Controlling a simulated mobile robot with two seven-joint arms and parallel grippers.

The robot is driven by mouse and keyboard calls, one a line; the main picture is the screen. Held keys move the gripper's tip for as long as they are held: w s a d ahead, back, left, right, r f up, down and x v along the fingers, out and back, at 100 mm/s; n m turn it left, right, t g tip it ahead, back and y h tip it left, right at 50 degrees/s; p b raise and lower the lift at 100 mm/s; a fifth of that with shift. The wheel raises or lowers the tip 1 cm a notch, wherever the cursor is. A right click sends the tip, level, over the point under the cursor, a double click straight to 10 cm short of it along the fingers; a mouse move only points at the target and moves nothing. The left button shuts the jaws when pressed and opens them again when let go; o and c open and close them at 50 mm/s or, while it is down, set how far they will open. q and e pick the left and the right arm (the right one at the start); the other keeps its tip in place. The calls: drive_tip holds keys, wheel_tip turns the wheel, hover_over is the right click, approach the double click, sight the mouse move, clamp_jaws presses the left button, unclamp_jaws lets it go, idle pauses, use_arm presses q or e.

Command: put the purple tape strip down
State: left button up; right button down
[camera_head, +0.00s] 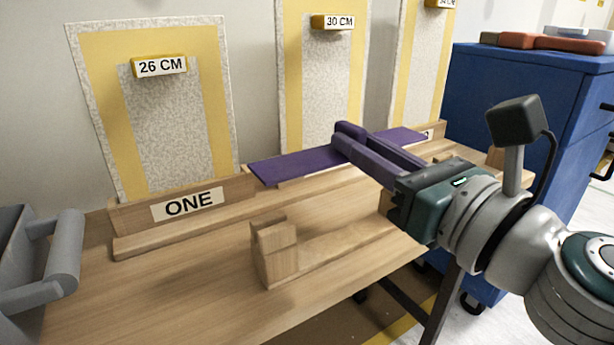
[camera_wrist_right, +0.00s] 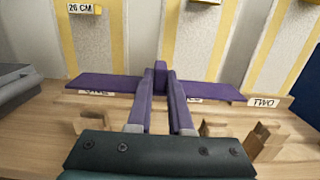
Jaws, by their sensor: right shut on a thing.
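The purple tape strip (camera_head: 292,166) is a long flat bar, held roughly level just above the back of the wooden table. My right gripper (camera_head: 346,136) has purple fingers and is shut on it near its middle. In the right wrist view the strip (camera_wrist_right: 100,84) sticks out to both sides of the fingers (camera_wrist_right: 160,85). Whether it touches the wooden ledge below cannot be told. My left gripper is not in view.
A wooden bracket (camera_head: 275,255) stands in front. Panels marked 26 CM (camera_head: 160,66) and 30 CM (camera_head: 339,22) are behind. A grey bin (camera_head: 35,260) stands left, a blue cabinet (camera_head: 535,90) right.

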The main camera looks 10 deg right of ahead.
drive_tip(key=shift+f+b, duration=1.85)
drive_tip(key=shift+f, duration=0.6)
drive_tip(key=c, duration=0.8)
unclamp_jaws()
drive_tip(key=shift+r, duration=0.1)
